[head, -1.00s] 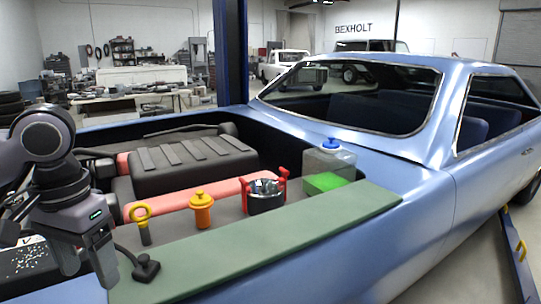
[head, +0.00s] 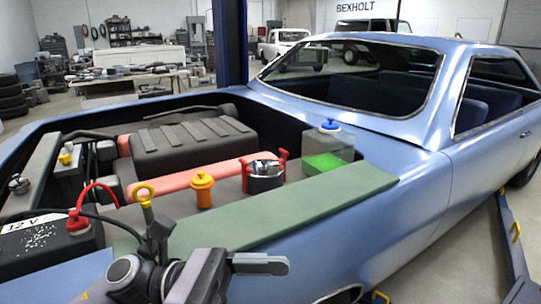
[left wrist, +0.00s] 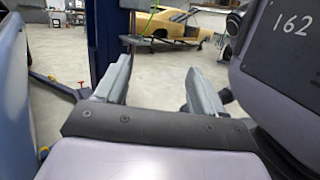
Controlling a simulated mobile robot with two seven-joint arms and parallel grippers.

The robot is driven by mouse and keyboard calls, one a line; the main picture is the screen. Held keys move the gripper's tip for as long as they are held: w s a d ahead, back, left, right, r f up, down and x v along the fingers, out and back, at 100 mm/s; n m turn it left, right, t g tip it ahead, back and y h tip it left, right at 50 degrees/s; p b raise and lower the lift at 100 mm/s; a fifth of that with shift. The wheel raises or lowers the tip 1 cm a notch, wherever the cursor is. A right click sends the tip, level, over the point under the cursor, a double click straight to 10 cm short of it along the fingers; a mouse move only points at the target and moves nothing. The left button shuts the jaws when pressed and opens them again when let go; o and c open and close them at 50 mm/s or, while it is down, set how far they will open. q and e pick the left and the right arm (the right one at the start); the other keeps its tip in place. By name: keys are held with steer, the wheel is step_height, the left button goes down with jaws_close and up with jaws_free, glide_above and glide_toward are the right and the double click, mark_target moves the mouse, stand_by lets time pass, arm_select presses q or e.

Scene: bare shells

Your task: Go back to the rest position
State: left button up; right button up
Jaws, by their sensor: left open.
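My left gripper (head: 248,272) is low in the head view, in front of the car's near fender and pointing right. Its two fingers stand apart with nothing between them, as the left wrist view (left wrist: 160,68) also shows, with bare floor beyond. The gripper looks clear of the engine bay items; the gap to the fender is hard to judge. A black clamp (head: 160,229) on a black cable lies just behind my left arm, by the yellow-ringed dipstick (head: 144,190). My right gripper is in neither view.
The blue car (head: 450,190) fills the middle and right. A blue lift post (left wrist: 104,35) stands beyond the gripper.

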arm_select(q)
steer(key=w+a+f+m+t+y, duration=0.45)
steer(key=f+m+t, duration=0.4)
steer(key=m, duration=0.85)
steer(key=w+a+f+m+t+y, duration=0.3)
steer(key=a+f+m+t+y, duration=0.25)
steer(key=m+t, duration=0.85)
steer(key=s+a+f+n+g+y, duration=0.3)
steer(key=s+f+n, duration=0.3)
steer(key=f, duration=0.4)
steer(key=s+a+f+n+g+y+p, duration=0.1)
steer(key=s+a+f+n+g+y, duration=0.3)
steer(key=f, duration=0.7)
steer(key=s+a+n+g, duration=0.1)
steer(key=s+a+n, duration=0.1)
steer(key=s+n, duration=0.1)
steer(key=shift+s+g, duration=0.35)
steer(key=shift+s, duration=0.1)
steer(key=shift+a, duration=0.1)
